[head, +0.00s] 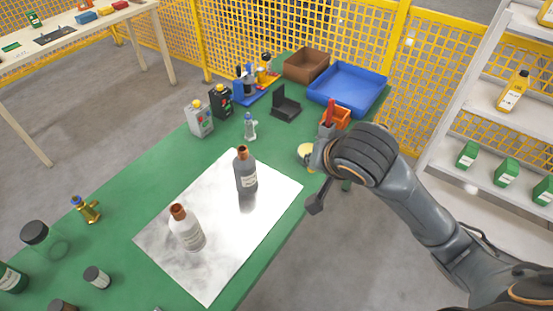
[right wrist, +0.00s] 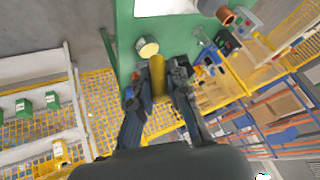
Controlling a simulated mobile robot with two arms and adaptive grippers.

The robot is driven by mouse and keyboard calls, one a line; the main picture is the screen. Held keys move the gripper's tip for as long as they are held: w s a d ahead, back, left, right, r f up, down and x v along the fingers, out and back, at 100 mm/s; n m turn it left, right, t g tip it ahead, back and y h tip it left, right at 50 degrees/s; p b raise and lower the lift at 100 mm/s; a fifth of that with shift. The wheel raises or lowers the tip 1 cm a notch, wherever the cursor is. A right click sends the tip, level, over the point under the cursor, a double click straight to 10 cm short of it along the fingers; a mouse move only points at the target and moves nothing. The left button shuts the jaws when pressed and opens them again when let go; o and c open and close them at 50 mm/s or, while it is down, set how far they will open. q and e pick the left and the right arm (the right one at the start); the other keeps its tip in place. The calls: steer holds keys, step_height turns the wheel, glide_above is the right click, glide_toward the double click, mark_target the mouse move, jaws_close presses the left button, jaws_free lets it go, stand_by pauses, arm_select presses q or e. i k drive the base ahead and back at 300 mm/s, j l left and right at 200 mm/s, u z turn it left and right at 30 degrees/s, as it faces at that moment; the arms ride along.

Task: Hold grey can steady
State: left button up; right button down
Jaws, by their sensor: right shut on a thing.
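The grey can (head: 200,120), a boxy canister with a yellow cap and a label, stands upright on the green table, beside a similar black can (head: 220,101). No gripper touches the grey can. My right gripper (head: 318,165) is far to its right, at the table's right edge. In the right wrist view my right gripper (right wrist: 157,87) has its fingers on either side of a yellow cylinder (right wrist: 157,72) and is shut on it. The arm hides most of this grip in the head view. My left gripper is in neither view.
A cream-topped round tub (head: 306,153) is close to my right gripper. Two bottles stand on a silver sheet (head: 210,272). A white shelf (head: 455,130) is at right.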

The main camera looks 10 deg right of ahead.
mark_target(247, 185)
steer(key=z, duration=0.15)
steer(key=l+u, duration=0.1)
steer(key=u, duration=0.3)
steer(key=l+u, duration=0.15)
steer(key=u, duration=0.3)
steer(key=l+u, duration=0.15)
steer(key=l, duration=0.4)
steer(key=l+u, duration=0.2)
steer(key=l, duration=0.35)
steer(key=k+l+u, duration=0.15)
steer(key=l, duration=0.4)
steer(key=k+l+u, duration=0.15)
steer(key=l, duration=0.35)
